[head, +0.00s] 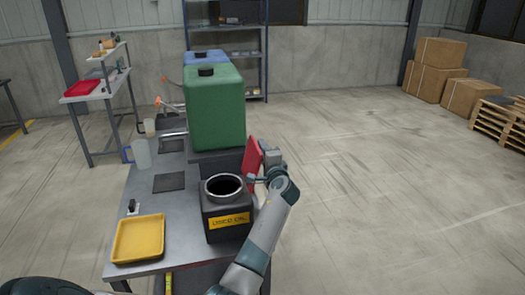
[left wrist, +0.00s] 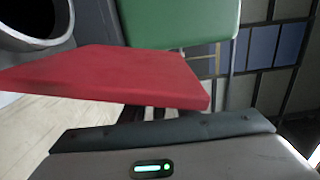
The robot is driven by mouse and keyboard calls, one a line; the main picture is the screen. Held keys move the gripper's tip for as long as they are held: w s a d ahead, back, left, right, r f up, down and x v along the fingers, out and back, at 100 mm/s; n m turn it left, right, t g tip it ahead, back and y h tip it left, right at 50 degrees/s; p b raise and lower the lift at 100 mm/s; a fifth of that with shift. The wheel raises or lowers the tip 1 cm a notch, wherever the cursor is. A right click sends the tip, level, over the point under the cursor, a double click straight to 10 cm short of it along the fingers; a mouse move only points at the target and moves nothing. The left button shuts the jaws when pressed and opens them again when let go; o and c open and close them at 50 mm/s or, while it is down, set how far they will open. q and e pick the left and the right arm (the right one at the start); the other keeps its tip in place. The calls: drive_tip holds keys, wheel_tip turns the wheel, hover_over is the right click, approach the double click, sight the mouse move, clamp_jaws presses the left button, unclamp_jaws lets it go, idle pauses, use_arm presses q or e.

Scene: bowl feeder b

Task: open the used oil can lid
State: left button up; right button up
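The used oil can (head: 228,222) is a black box with a yellow label, standing on the grey bench. Its round mouth is uncovered at the top. The red lid (head: 252,160) stands steeply tilted at the can's back right side, clear of the mouth. My left gripper (head: 266,163) is at the lid's right side. In the left wrist view the red lid (left wrist: 115,78) spans the picture in front of my fingers (left wrist: 150,112), which sit close together, with their tips hidden behind it. The can's mouth (left wrist: 35,20) shows at the upper left. My right gripper is out of view.
A large green canister (head: 214,108) with a black cap stands behind the can, with a blue one (head: 205,56) beyond. A yellow tray (head: 138,239) lies at the bench's front left. Jugs (head: 140,153) stand at the left edge.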

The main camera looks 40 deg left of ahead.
use_arm(q)
drive_tip(key=shift+s, duration=0.1)
drive_tip(key=b+v, duration=0.5)
drive_tip(key=v, duration=1.2)
drive_tip(key=shift+d, duration=0.2)
